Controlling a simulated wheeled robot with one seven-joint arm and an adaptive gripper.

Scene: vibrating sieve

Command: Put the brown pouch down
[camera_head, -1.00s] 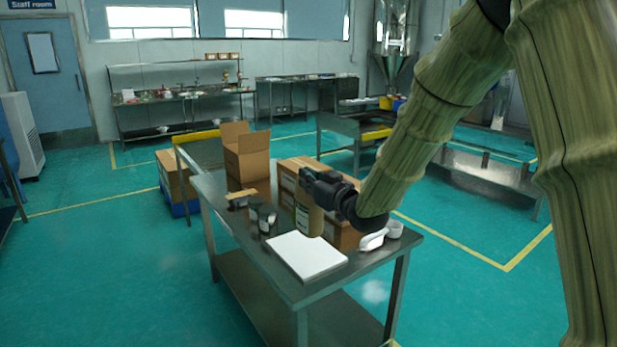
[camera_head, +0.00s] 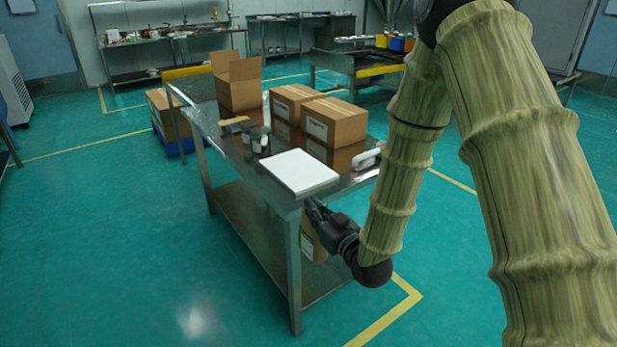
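The brown pouch (camera_head: 313,246) hangs upright at my gripper (camera_head: 316,213), below the level of the tabletop near the table's right front corner. My gripper appears shut on its upper part, though the fingertips are small and dark. The table leg and gripper hide part of the pouch. The steel table (camera_head: 232,148) has a lower shelf (camera_head: 250,225). I cannot tell whether the pouch is over that shelf or touching it.
On the tabletop are a white board (camera_head: 298,172), two closed cartons (camera_head: 333,121), an open carton (camera_head: 237,84), dark cups (camera_head: 257,140) and a white scoop (camera_head: 367,158). The table leg (camera_head: 294,270) stands close left of my gripper. Green floor in front is clear.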

